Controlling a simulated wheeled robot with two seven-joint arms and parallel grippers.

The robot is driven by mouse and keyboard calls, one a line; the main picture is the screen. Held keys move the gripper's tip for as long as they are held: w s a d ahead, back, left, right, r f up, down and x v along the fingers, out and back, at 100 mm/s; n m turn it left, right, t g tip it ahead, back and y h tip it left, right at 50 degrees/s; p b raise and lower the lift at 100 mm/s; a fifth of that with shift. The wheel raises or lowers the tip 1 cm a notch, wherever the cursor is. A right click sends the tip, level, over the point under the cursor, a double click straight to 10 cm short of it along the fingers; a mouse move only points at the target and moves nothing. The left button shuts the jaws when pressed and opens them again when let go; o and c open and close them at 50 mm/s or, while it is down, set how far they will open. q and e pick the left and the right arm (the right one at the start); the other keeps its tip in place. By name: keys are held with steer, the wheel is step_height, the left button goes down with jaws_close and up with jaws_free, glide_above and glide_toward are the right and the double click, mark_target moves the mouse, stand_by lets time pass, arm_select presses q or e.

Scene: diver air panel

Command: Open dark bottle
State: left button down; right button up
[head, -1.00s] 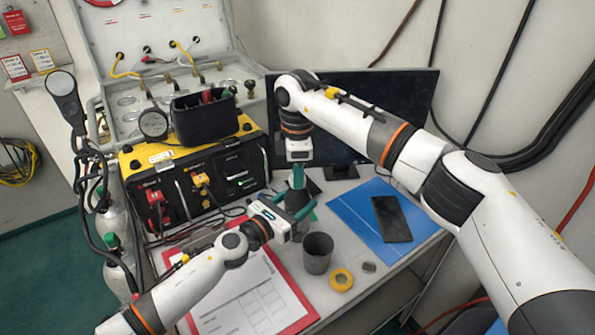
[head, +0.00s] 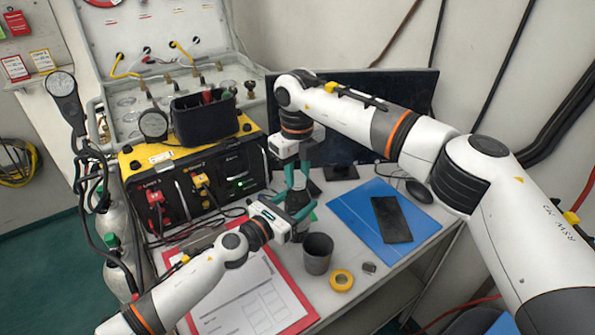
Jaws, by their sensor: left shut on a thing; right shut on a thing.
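The dark bottle (head: 298,203) stands upright on the desk near the middle of the head view, mostly covered by my grippers. My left gripper (head: 300,219) comes in from the lower left and is shut around the bottle's body. My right gripper (head: 297,186) points down from above, its teal fingers shut on the top of the bottle. The cap is hidden between these fingers, so I cannot tell whether it is loose.
A dark grey cup (head: 318,253), a yellow tape roll (head: 341,280) and a small grey block (head: 369,268) stand close in front. A red clipboard (head: 298,325) lies front left, a blue folder (head: 355,208) with a black tablet (head: 391,219) right. The yellow-black air panel (head: 235,165) and a monitor (head: 355,110) stand behind.

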arm_select(q)
steer(key=shift+f, duration=0.1)
arm_select(e)
steer(key=n, duration=0.6)
steer(key=shift+n, duration=0.3)
steer(key=n, duration=1.9)
steer(key=shift+n, duration=0.4)
steer(key=shift+r, duration=0.2)
steer(key=shift+r, duration=1)
